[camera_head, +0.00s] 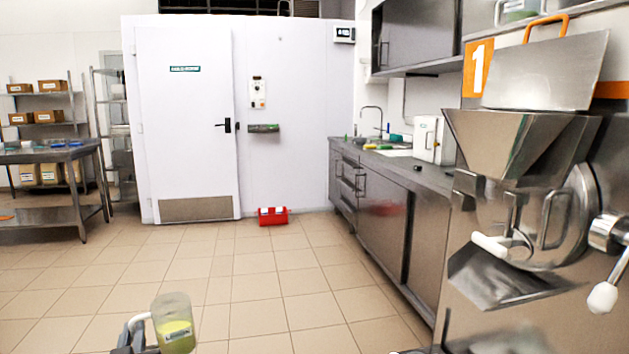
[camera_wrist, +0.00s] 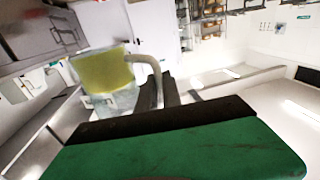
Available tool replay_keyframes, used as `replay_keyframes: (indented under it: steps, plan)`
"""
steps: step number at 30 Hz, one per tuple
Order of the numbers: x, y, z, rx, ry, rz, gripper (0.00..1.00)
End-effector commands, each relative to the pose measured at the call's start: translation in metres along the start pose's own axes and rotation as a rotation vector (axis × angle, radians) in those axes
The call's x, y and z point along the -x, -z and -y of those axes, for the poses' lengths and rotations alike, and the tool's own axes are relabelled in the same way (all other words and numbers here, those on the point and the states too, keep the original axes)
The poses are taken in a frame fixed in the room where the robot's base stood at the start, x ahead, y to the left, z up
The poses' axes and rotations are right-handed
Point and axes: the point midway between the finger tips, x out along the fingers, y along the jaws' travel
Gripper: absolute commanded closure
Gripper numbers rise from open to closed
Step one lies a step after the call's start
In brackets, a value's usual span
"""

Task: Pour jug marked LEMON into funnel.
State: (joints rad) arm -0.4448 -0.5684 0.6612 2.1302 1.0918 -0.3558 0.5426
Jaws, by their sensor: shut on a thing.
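A clear jug (camera_head: 175,322) with yellow-green liquid and a small white label is at the bottom of the head view; the label is too small to read surely. My gripper (camera_head: 133,330) is shut on its handle, left of the jug body, holding it about upright above the floor. The wrist view shows the jug (camera_wrist: 108,78) with its pale handle between the dark fingers (camera_wrist: 160,92). The steel funnel (camera_head: 520,135) sits on top of the machine marked 1 at the right, well apart from the jug. Its inside is hidden.
The batch freezer (camera_head: 540,250) has a spout and a lever with a white knob (camera_head: 602,297) sticking out at far right. A steel counter (camera_head: 390,190) runs along the right wall. A red box (camera_head: 273,215) sits on the floor ahead. The tiled floor in the middle is clear.

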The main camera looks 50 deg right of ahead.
Motion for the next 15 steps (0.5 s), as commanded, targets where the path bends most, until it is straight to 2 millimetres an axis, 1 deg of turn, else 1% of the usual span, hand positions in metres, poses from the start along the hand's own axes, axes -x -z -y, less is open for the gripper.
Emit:
replay_keyframes:
  steps: [1, 8, 12, 14, 15]
  plan:
    - [-0.011, 0.027, -0.012, 0.001, -0.043, -0.002, 1.00]
    - [-0.053, 0.096, -0.074, 0.011, -0.240, -0.003, 1.00]
    - [-0.074, 0.136, -0.117, 0.015, -0.358, -0.002, 1.00]
    - [-0.082, 0.153, -0.136, 0.015, -0.409, -0.002, 1.00]
    - [-0.087, 0.164, -0.149, 0.017, -0.443, 0.000, 1.00]
